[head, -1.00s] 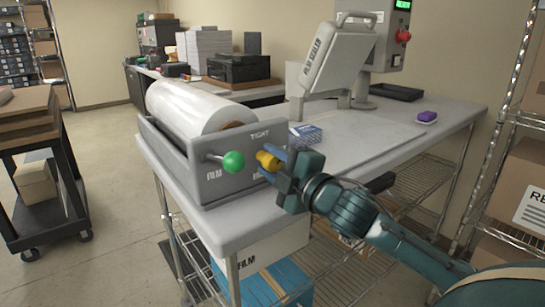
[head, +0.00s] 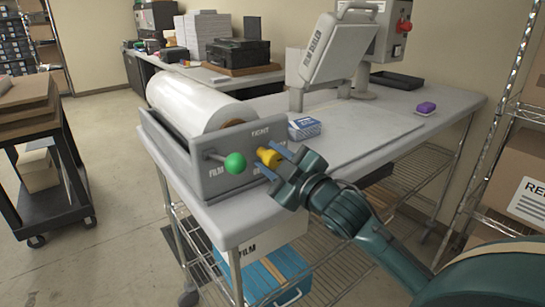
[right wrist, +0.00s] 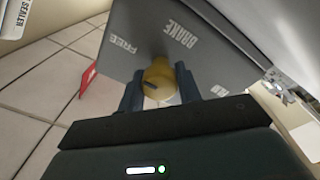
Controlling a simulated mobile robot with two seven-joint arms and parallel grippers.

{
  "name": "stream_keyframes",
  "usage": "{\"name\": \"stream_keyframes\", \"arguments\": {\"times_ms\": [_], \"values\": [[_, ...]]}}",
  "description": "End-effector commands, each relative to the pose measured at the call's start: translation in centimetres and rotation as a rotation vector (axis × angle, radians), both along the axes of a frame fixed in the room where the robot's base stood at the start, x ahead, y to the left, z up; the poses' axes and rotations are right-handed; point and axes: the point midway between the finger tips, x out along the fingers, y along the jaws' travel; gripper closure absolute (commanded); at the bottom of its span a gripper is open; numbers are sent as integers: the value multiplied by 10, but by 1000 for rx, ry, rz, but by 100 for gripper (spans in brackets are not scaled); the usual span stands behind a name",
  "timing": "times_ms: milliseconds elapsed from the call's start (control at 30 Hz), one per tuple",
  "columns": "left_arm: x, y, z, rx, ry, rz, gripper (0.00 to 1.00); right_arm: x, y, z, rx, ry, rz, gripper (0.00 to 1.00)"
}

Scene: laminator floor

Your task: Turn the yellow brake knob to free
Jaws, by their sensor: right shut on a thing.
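The yellow brake knob (head: 268,157) is on the grey front panel of the film roll holder (head: 222,180). My right gripper (head: 274,160) has its two fingers on either side of the knob, shut on it. In the right wrist view the knob (right wrist: 158,78) sits between the dark fingertips (right wrist: 158,90). A short dark mark shows on its face. The printed words FREE and BRAKE show beyond the knob on the panel (right wrist: 150,25) there. TIGHT is printed above the knob in the head view. My left gripper is out of view.
A green ball-ended lever (head: 235,163) sticks out just left of the knob. A film roll (head: 195,105) lies behind the panel. A blue-and-white box (head: 304,128) stands close by on the table (head: 375,125). A film sealer (head: 340,45) stands farther back.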

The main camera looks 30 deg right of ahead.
Motion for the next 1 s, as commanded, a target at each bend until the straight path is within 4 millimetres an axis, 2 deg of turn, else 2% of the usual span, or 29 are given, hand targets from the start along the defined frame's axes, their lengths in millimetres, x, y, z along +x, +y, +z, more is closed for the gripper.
{"name": "stream_keyframes", "arguments": {"times_ms": [333, 367, 600, 867, 1000], "values": [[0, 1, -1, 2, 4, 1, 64, 0, -1, 1, 3, -3, -1, 89], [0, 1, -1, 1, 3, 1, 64, 0, -1, 1, 3, -3, -1, 64], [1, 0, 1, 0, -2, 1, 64, 0, 0, 1, 2, -2, -1, 45], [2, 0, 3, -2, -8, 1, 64, -1, 0, 0, 2, -1, 0, 44], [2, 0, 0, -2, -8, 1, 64, -10, -1, -2, 1, 1, -1, 44]]}}
